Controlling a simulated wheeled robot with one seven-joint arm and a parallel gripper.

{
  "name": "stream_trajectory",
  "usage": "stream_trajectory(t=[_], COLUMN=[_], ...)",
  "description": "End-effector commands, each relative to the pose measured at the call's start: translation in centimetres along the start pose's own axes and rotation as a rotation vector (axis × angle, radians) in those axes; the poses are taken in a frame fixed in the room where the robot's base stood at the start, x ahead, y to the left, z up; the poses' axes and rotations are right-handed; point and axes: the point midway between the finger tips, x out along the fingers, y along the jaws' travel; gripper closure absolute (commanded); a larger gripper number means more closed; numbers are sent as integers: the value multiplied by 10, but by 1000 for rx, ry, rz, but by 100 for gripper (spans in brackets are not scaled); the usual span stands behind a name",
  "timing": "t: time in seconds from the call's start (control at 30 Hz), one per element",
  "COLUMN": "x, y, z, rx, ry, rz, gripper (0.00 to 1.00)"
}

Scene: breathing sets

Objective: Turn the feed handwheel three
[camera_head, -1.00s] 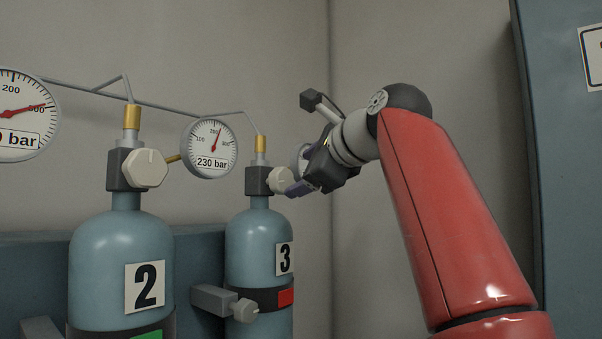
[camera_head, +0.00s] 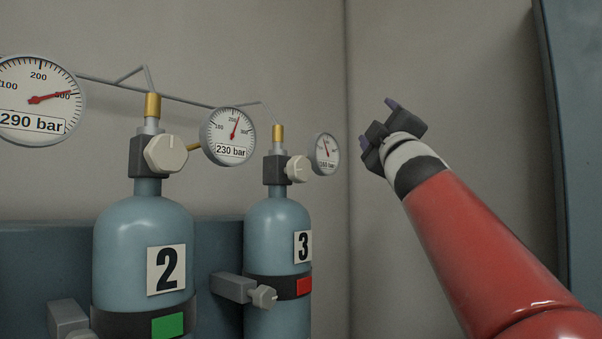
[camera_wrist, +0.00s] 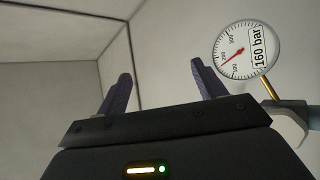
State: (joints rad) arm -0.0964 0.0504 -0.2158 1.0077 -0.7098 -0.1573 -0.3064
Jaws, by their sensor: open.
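The cream handwheel (camera_head: 297,168) is on the dark valve block atop the blue cylinder marked 3 (camera_head: 278,235). A gauge (camera_head: 325,153) just right of it reads 160 bar in the wrist view (camera_wrist: 246,50). My gripper (camera_head: 377,122) is open and empty, up and to the right of the handwheel and gauge, clear of both. In the wrist view its two purple fingers (camera_wrist: 160,76) stand apart with only wall between them. A cream part, likely the handwheel (camera_wrist: 290,122), shows at the lower right there, partly cut off by the gripper body.
Cylinder 2 (camera_head: 143,238), with a larger cream handwheel (camera_head: 166,154), stands at left; its label strip is green, cylinder 3's red. Other gauges read 290 bar (camera_head: 40,98) and 230 bar (camera_head: 229,133). A grey clamp knob (camera_head: 264,297) sticks out below. Bare wall is behind my gripper.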

Motion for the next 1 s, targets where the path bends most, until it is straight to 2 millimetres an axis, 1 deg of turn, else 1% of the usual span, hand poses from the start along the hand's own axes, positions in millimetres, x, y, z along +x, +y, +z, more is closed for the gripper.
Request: stream_trajectory(t=[0.03,0.07,0.1,0.17,0.2,0.3,0.4,0.53,0.6,0.67,0.77,1.0], x=[-5,-8,-12,-20,-27,-45,-63,-79,-82,-80,-70,-39], y=[-8,-12,-20,-33,-43,-70,-91,-110,-114,-116,-120,-134], z=[-6,-11,-17,-26,-31,-42,-48,-53,-54,-56,-62,-83], rx=[-169,-282,-431,-645,-782,-1077,-1290,-1446,-1482,-1496,-1498,-1495], ry=[59,99,154,244,306,459,591,703,731,742,743,741], rz=[-6,-8,-8,-5,1,24,58,96,108,113,113,113], gripper=[31,31,31,31,31,31,31,31,31,31,31,31])
